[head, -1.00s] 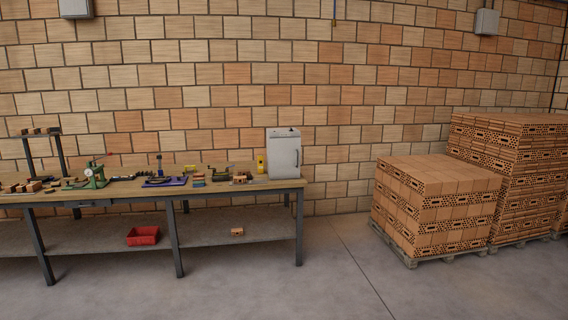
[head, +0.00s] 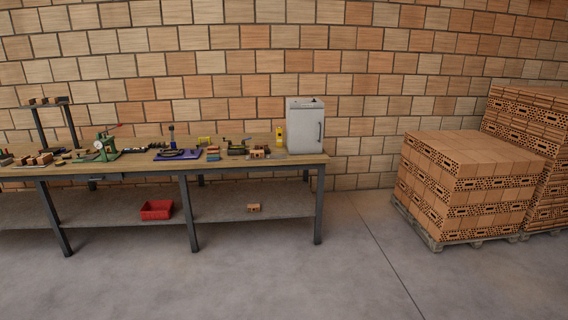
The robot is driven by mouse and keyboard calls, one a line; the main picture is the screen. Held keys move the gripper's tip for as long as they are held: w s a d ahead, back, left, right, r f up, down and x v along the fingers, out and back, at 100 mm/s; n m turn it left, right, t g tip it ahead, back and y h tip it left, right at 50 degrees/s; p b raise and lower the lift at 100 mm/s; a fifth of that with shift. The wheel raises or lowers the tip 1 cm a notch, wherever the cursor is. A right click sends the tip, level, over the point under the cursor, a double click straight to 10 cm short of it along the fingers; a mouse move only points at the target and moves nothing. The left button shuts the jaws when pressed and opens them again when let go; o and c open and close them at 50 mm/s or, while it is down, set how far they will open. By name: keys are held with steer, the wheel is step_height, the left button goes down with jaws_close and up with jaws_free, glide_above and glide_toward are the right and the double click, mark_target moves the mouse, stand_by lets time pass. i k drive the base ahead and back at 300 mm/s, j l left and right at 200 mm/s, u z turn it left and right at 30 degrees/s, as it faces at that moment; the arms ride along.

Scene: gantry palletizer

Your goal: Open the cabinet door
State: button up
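A small white cabinet (head: 304,130) stands upright at the right end of the workbench, against the brick wall. Its door is on the front face and looks shut. A dark vertical handle (head: 320,131) is near the right edge of the door. Some dark detail shows on the cabinet's top, too small to make out. My gripper is not in the head view.
The wooden workbench (head: 250,162) has metal legs and a lower shelf with a red bin (head: 157,209). Brick pallets (head: 468,185) stand at the right. The concrete floor (head: 330,275) in front is clear.

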mark_target(306, 125)
steer(key=i, duration=0.8)
steer(key=i+z, duration=0.1)
steer(key=i, duration=0.75)
steer(key=i+j, duration=0.15)
steer(key=i, duration=0.65)
steer(key=i+j, duration=0.1)
steer(key=i, duration=0.75)
steer(key=i+z, duration=0.1)
steer(key=i, duration=0.7)
steer(key=i+j+z, duration=0.15)
steer(key=z, duration=0.15)
steer(key=i, duration=0.1)
